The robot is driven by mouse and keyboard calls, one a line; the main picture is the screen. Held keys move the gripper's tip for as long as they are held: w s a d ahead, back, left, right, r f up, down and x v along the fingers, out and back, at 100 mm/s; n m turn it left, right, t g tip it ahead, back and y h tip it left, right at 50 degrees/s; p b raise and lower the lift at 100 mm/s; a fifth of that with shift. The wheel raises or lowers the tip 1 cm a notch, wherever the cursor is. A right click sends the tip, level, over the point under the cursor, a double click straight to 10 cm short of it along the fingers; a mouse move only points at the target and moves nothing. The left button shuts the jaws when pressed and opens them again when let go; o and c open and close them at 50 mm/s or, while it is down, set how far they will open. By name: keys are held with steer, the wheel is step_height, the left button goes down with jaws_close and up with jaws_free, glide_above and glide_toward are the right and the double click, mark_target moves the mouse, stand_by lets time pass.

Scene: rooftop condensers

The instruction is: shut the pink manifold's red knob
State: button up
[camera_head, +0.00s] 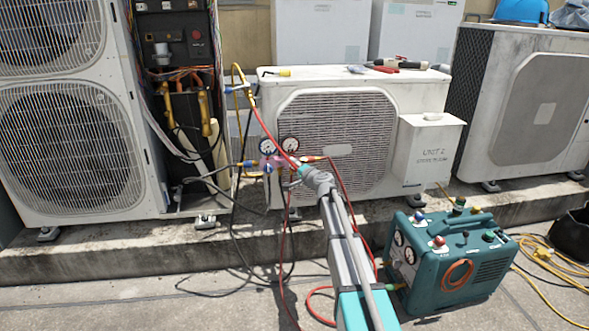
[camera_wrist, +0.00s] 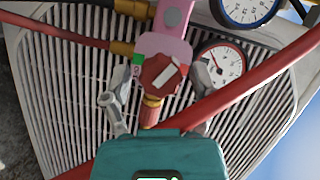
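The pink manifold (camera_wrist: 172,45) hangs in front of the UNIT 2 condenser's grille; in the head view the manifold (camera_head: 271,162) is partly behind my arm. Its red knob (camera_wrist: 158,74) has a white bar slanting up to the right. In the head view my gripper (camera_head: 301,171) is at the manifold and the red knob is hidden.
A red-rimmed gauge (camera_wrist: 222,63) is close to my right finger. A blue-rimmed gauge (camera_wrist: 245,8) is above it. A red hose (camera_wrist: 245,90) crosses diagonally, close to the gripper. A teal recovery machine (camera_head: 455,262) stands on the ground to the right, with hoses around it.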

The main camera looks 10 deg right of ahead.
steer(key=shift+n+p, duration=0.35)
steer(key=shift+n, duration=0.05)
steer(key=shift+r+n+g+h+p, duration=0.15)
steer(key=shift+n+g+h+p, duration=0.25)
steer(key=shift+n+p, duration=0.25)
steer(key=shift+a+n+h+p, duration=0.1)
steer(key=shift+n+h+p, duration=0.5)
steer(key=shift+n, duration=0.55)
steer(key=shift+n+g+h+p, duration=0.6)
steer(key=shift+n+h+p, duration=0.65)
steer(key=shift+n, duration=1.05)
steer(key=s+r+g+p, duration=0.2)
steer(key=s+r+p, duration=0.7)
steer(key=s+p, duration=0.3)
steer(key=s+a+r+n+g+p, duration=0.1)
steer(key=s+r+g+p, duration=0.2)
steer(key=s+r+p, duration=0.5)
steer(key=s+p, duration=0.4)
steer(key=shift+r+g+p, duration=0.3)
steer(key=shift+r, duration=0.1)
steer(key=shift+s, duration=0.15)
